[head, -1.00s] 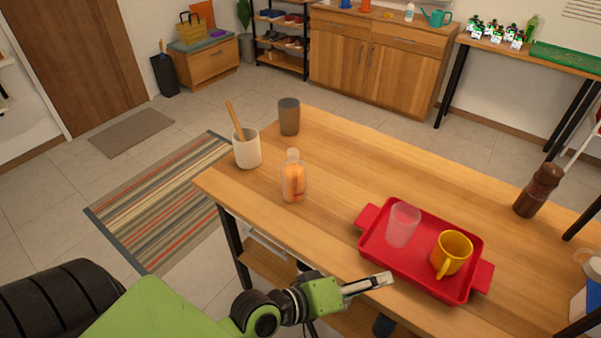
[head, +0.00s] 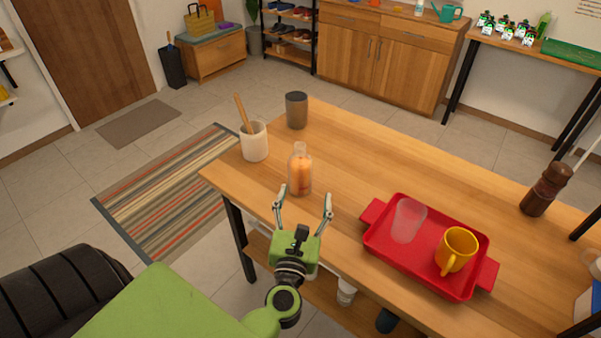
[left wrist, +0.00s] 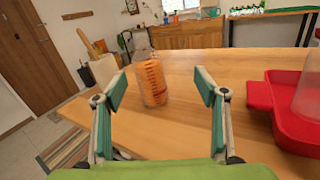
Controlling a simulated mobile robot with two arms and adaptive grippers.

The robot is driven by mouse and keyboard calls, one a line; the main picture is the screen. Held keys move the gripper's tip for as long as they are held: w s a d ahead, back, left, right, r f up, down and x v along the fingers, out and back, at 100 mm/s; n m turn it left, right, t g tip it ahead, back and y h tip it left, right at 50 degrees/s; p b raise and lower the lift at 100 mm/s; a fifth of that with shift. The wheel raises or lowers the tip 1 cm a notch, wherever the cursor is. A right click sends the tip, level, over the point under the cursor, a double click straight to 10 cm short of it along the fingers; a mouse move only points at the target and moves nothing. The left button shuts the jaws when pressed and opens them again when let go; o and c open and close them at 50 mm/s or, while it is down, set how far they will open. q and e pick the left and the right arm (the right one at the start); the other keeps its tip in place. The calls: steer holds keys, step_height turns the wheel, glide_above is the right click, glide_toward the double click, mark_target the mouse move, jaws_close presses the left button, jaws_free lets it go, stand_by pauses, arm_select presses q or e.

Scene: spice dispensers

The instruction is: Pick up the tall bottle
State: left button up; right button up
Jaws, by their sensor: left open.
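The tall bottle (head: 300,172) is clear with orange contents and stands upright on the wooden table near its front left edge. It also shows in the left wrist view (left wrist: 151,82), upright beyond the fingertips and between them. My left gripper (head: 303,200) is open and empty, just in front of the bottle at the table's front edge. Its two fingers show in the left wrist view (left wrist: 160,90), spread wide on either side of the bottle and not touching it. My right gripper is not in view.
A white cup with a wooden utensil (head: 254,140) and a grey cup (head: 297,110) stand behind the bottle. A red tray (head: 380,240) to the right holds a clear cup (head: 408,220) and a yellow mug (head: 456,250). A brown grinder (head: 546,190) stands farther right. The table's middle is clear.

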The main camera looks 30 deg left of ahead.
mark_target(299, 172)
arm_select(q)
steer(key=w+a, duration=0.2)
steer(key=w+a+f+n+g+y+p, duration=0.1)
steer(key=w+a, duration=0.1)
steer(key=w+a+n+p, duration=0.1)
steer(key=w+a, duration=0.1)
steer(key=w, duration=0.1)
steer(key=shift+w+a+f, duration=0.1)
steer(key=shift+a+f, duration=0.2)
steer(key=shift+f+p+x, duration=0.2)
steer(key=shift+x, duration=0.95)
steer(key=shift+f+p+x, duration=0.2)
steer(key=shift+x, duration=0.95)
steer(key=shift+r, duration=0.1)
steer(key=c, duration=1.6)
steer(key=shift+o, duration=0.2)
steer(key=shift+r, duration=0.15)
